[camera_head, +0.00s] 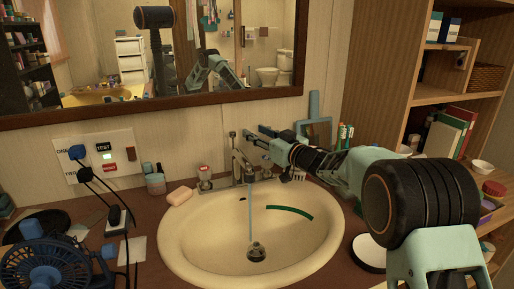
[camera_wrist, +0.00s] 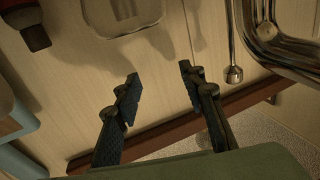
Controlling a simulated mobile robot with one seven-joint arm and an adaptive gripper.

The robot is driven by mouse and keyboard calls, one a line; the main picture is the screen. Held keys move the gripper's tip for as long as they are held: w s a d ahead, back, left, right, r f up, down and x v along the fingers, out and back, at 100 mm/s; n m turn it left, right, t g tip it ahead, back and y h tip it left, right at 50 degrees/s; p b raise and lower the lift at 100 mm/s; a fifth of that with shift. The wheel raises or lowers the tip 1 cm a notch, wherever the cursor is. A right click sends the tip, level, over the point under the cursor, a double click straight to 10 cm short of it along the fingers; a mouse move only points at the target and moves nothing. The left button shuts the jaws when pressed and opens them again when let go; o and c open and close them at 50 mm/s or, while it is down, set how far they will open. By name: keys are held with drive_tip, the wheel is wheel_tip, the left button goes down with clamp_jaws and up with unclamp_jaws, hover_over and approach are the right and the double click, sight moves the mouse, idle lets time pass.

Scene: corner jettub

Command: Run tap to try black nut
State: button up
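A chrome tap (camera_head: 238,172) stands at the back of the cream sink (camera_head: 185,245). A pale thin stream (camera_head: 249,215), which looks like water, falls from its spout to the dark drain (camera_head: 257,252). A tap handle (camera_head: 204,180) with a red and white top is left of the spout. I cannot pick out a black nut for certain. My gripper (camera_head: 260,138) is above and behind the tap, near the wall. In the wrist view my gripper (camera_wrist: 160,85) is open, with nothing between its fingers. The chrome spout (camera_wrist: 280,45) and a thin knobbed rod (camera_wrist: 234,74) are to its right.
A curved green strip (camera_head: 290,212) shows in the sink. Soap (camera_head: 180,195) lies on the left rim. A blue fan (camera_head: 45,265) and cables crowd the left counter. The mirror (camera_head: 200,50) is behind; a shelf unit (camera_head: 430,95) stands right.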

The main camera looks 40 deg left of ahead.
drive_tip(key=shift+r, duration=1.3)
